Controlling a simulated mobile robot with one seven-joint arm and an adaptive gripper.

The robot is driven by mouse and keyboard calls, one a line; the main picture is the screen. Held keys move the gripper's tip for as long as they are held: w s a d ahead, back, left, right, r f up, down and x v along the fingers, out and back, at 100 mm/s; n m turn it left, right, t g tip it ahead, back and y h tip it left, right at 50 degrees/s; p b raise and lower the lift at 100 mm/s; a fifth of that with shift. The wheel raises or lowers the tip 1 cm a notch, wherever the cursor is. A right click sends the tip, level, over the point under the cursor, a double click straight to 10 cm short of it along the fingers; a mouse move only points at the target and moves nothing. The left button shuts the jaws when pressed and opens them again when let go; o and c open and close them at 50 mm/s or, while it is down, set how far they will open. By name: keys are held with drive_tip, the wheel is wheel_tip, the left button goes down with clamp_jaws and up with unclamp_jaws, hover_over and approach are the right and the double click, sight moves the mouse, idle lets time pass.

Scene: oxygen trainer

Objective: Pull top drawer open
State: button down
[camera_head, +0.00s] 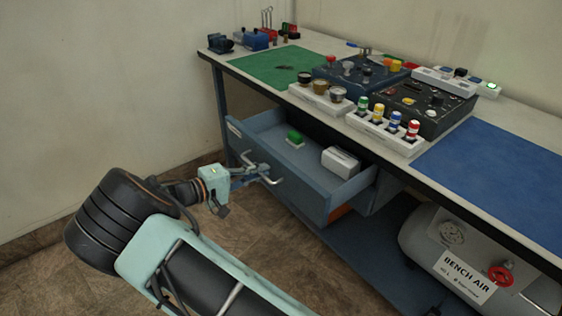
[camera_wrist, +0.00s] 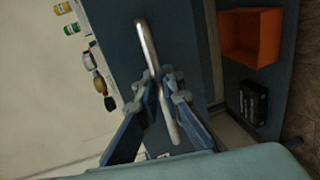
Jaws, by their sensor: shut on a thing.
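The top drawer (camera_head: 318,188) is a blue-grey drawer under the workbench, and it stands pulled out with its inside in view. A green item (camera_head: 294,137) and a white box (camera_head: 341,161) lie in it. My gripper (camera_head: 262,172) is at the drawer front, shut on the metal bar handle (camera_head: 276,181). In the wrist view the handle (camera_wrist: 148,45) runs between the two fingers of my gripper (camera_wrist: 160,88), with the drawer front (camera_wrist: 185,50) behind it.
The workbench top carries a green mat (camera_head: 275,66), a blue mat (camera_head: 500,165) and control boxes (camera_head: 425,105). A grey air tank (camera_head: 420,238) stands at the lower right. An orange bin (camera_wrist: 250,35) and a black box (camera_wrist: 253,101) show beside the drawer in the wrist view.

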drive_tip(key=f+v, duration=0.2)
drive_tip(key=v, duration=0.8)
drive_tip(key=shift+s+a+b, duration=0.3)
drive_tip(key=shift+a+b, duration=0.05)
drive_tip(key=shift+a, duration=0.1)
drive_tip(key=c, duration=2.3)
unclamp_jaws()
drive_tip(key=shift+c, duration=0.2)
drive_tip(key=v, duration=1.2)
drive_tip(key=shift+f, duration=0.1)
